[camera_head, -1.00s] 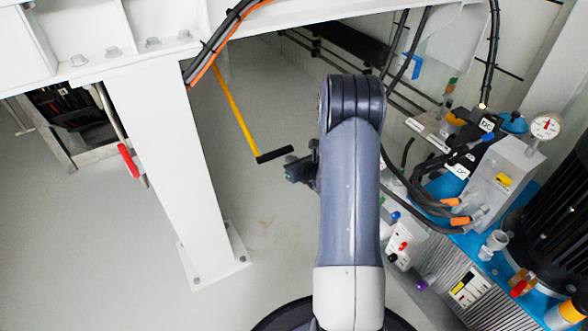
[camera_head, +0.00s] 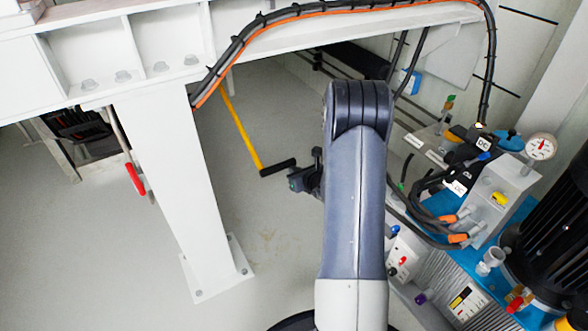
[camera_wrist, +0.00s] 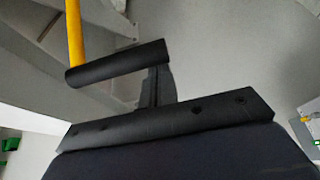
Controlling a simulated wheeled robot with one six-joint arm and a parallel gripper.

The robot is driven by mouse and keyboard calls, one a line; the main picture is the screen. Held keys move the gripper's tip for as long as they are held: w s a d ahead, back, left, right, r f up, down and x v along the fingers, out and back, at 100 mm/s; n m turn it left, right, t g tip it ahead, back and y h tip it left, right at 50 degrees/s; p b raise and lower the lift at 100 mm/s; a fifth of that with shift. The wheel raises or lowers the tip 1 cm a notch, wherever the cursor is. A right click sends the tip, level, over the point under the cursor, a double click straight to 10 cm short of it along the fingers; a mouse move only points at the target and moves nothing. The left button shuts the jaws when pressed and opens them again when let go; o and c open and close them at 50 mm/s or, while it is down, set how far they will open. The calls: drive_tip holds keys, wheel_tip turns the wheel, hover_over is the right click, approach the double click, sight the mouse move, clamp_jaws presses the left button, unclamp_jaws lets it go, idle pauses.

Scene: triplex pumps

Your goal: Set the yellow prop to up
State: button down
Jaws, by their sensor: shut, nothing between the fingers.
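The yellow prop (camera_head: 240,128) is a thin yellow rod that hangs at a slant from under the white frame, with a black crosswise handle (camera_head: 278,167) at its lower end. In the wrist view the rod (camera_wrist: 74,30) stands at the upper left and the handle (camera_wrist: 118,63) lies across the middle. My gripper (camera_head: 302,178) is shut and empty, close beside the right end of the handle. In the wrist view a dark finger (camera_wrist: 155,90) shows just behind or against the handle's right part; I cannot tell whether they touch.
A white post (camera_head: 185,190) and beam (camera_head: 100,50) stand left of the prop. A cable bundle (camera_head: 245,42) runs along the beam. To the right are a gauge (camera_head: 541,147), hoses and a blue-based pump unit (camera_head: 488,262). Bare floor (camera_head: 262,235) lies below the prop.

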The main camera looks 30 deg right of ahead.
wheel_tip(320, 180, up, 30)
drive_tip(key=s+g+p, duration=0.2)
drive_tip(key=g+p, duration=0.2)
drive_tip(key=p, duration=2.8)
drive_tip(key=shift+s+d+f+p, duration=0.15)
drive_tip(key=shift+s+p, duration=0.15)
drive_tip(key=shift+s, duration=0.1)
drive_tip(key=shift+f, duration=0.1)
wheel_tip(320, 180, down, 4)
drive_tip(key=s+b, duration=0.2)
drive_tip(key=b, duration=0.2)
drive_tip(key=p+v, duration=0.2)
drive_tip(key=v, duration=0.8)
drive_tip(key=shift+r+g, duration=0.25)
drive_tip(key=shift+g, duration=0.15)
drive_tip(key=shift+f, duration=0.1)
